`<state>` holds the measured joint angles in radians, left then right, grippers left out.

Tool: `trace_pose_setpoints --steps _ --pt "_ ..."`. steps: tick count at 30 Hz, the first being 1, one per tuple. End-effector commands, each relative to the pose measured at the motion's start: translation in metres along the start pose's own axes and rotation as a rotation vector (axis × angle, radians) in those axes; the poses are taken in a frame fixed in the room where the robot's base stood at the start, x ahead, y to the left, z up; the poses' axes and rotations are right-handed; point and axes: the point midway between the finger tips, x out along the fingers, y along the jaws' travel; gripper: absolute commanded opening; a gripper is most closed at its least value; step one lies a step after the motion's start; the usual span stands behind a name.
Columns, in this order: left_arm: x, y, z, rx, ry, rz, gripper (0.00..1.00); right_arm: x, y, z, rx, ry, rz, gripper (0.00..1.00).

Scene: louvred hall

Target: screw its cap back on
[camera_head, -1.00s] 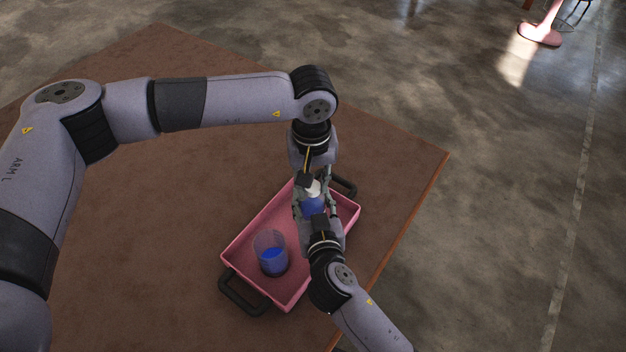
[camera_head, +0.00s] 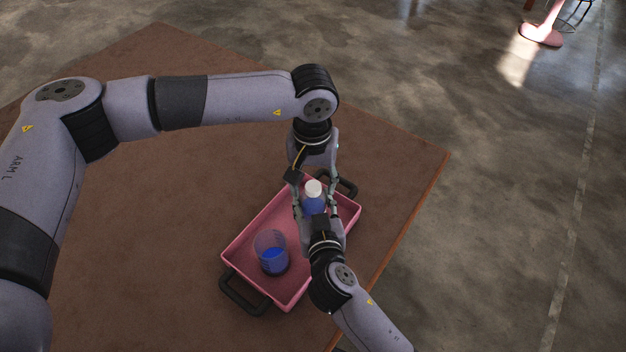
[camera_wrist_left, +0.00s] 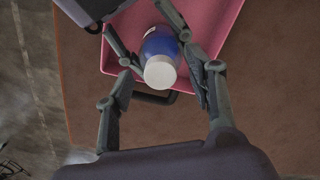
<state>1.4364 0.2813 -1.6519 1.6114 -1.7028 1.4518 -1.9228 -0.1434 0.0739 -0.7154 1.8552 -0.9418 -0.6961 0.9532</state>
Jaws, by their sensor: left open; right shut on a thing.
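A bottle with blue contents (camera_head: 314,206) stands over the pink tray, with a white cap (camera_head: 313,187) on its top. The left wrist view shows the bottle (camera_wrist_left: 159,43) and its cap (camera_wrist_left: 160,72) from above; how tight the cap sits cannot be told. My right gripper (camera_head: 316,212) comes from below and is shut on the bottle's body, hiding part of it. My left gripper (camera_head: 314,182) is open, pointing down from behind, its fingers on either side of the cap and apart from it.
The pink tray (camera_head: 243,241) with black handles lies on a brown table (camera_head: 150,220). A clear beaker with blue liquid (camera_head: 271,254) stands in its near end. The table's right edge (camera_head: 412,220) is close by. The table left of the tray is clear.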

Motion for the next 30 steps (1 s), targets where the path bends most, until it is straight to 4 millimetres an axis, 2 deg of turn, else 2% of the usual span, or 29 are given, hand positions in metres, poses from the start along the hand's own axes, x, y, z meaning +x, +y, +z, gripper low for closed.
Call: trace_pose_setpoints --steps 5,12,18,23,30 --pt "-0.024 0.000 -0.001 0.000 0.005 0.002 0.50 0.000 0.000 0.001 -0.001 -0.002 0.001 0.00" --pt "-0.076 0.000 -0.002 -0.001 0.006 0.001 0.50 0.000 0.000 0.001 -0.001 -0.002 0.001 0.00" --pt "-0.107 0.000 -0.001 -0.001 0.002 0.000 0.50 0.000 0.000 0.001 -0.001 -0.002 0.001 0.00" --pt "-0.118 0.000 -0.001 0.000 0.002 0.001 0.50 0.000 0.000 0.001 -0.001 -0.002 0.000 0.00" --pt "-0.119 0.000 0.000 0.000 0.001 0.000 0.50 0.000 0.000 0.001 -0.001 -0.002 0.000 0.00"
